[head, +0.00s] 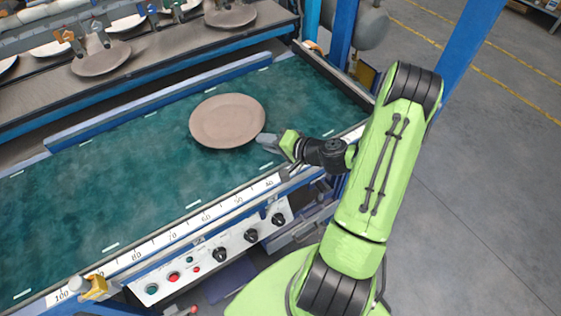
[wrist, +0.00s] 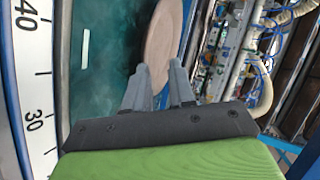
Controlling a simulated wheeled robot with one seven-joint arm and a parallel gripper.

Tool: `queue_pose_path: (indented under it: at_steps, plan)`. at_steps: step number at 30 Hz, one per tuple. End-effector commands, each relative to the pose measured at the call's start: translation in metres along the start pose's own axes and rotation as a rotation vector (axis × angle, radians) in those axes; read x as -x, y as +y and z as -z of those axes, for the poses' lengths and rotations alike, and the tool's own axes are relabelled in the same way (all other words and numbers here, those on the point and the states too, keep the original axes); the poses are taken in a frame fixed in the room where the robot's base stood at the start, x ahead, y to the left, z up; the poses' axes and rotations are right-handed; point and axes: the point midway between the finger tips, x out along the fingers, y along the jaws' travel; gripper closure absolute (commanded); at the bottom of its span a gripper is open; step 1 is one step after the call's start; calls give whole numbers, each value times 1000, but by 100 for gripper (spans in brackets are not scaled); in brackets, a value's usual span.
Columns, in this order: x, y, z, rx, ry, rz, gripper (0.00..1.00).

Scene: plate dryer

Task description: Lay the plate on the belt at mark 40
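The round brown plate (head: 227,121) is in the head view, over the dark green belt (head: 150,165). My gripper (head: 268,142) is at the plate's lower right rim. In the wrist view the plate (wrist: 164,45) shows obliquely, its near rim between the two grey fingers of my gripper (wrist: 159,72). The fingers appear shut on that rim. The plate looks a little above the belt, but its underside is hidden. The white scale (head: 165,238) runs along the belt's front edge; in the wrist view its numbers 40 (wrist: 36,24) and 30 (wrist: 36,122) are readable.
A control panel (head: 215,250) with knobs and buttons is below the scale. A raised rack behind the belt holds other plates (head: 101,58). A blue rail (head: 160,100) separates it from the belt. The belt left of the plate is clear.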

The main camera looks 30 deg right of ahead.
Motion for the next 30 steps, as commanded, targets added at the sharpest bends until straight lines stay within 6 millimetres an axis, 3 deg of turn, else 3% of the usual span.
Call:
queue_pose_path:
  at_steps: [1,5,8,12,18,21,25,30]
  plan:
    - [-3,-25,-18,119,-96,-25,76]
    - [6,-65,-68,394,-330,-145,76]
    - [27,-89,-99,593,-458,-266,76]
    - [76,-121,-126,822,-530,-448,76]
    - [165,-155,-149,983,-449,-635,76]
    - [200,-159,-156,987,-396,-667,76]
    - [221,-158,-159,973,-367,-680,76]
    - [223,-158,-159,968,-365,-684,76]
